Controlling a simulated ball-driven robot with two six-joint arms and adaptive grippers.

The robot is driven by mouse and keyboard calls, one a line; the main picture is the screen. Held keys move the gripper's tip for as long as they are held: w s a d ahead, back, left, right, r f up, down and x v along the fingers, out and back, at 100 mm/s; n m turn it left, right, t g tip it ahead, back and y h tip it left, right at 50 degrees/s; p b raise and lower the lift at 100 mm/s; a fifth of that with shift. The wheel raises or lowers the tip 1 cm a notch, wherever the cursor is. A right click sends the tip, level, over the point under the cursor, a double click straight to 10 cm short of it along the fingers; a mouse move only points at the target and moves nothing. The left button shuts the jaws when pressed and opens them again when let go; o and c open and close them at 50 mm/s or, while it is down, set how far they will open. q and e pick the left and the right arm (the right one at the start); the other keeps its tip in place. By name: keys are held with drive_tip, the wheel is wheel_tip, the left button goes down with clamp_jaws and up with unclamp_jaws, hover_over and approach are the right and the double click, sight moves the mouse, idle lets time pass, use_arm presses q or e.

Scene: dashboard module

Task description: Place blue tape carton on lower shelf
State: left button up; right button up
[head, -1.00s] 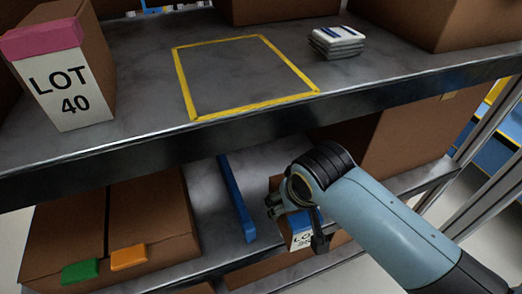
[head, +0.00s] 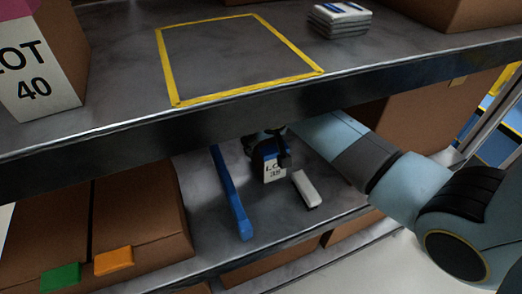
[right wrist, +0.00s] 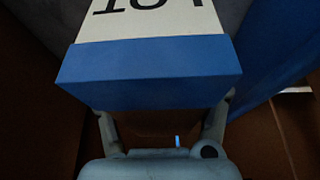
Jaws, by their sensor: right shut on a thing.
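The blue tape carton (head: 272,168) is a small box with a blue band and a white label reading LOT 38. It is over the lower shelf (head: 283,222), beneath the upper shelf's front edge. My right gripper (head: 268,150) is shut on it, partly hidden by the carton and the upper shelf edge. In the right wrist view the carton's blue end (right wrist: 150,75) fills the middle, with fingers on both sides. I cannot tell whether the carton touches the shelf. My left gripper is not in view.
A blue divider bar (head: 231,195) lies left of the carton, and a white block (head: 307,189) lies right of it. A large carton with green and orange tabs (head: 95,235) is at lower left. The upper shelf has an empty yellow-taped square (head: 215,98).

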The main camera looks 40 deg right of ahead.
sight(265, 148)
drive_tip(key=b+x, duration=0.1)
drive_tip(key=x, duration=0.2)
drive_tip(key=shift+f, duration=0.3)
drive_tip(key=shift+s, duration=0.1)
drive_tip(key=o, duration=1.7)
drive_tip(key=shift+a, duration=0.1)
drive_tip(key=shift+o, duration=0.2)
drive_tip(key=p+v, duration=0.2)
drive_tip(key=v, duration=0.5)
drive_tip(key=shift+s+r, duration=0.15)
drive_tip(key=shift+r, duration=0.15)
drive_tip(key=shift+s+f, duration=0.1)
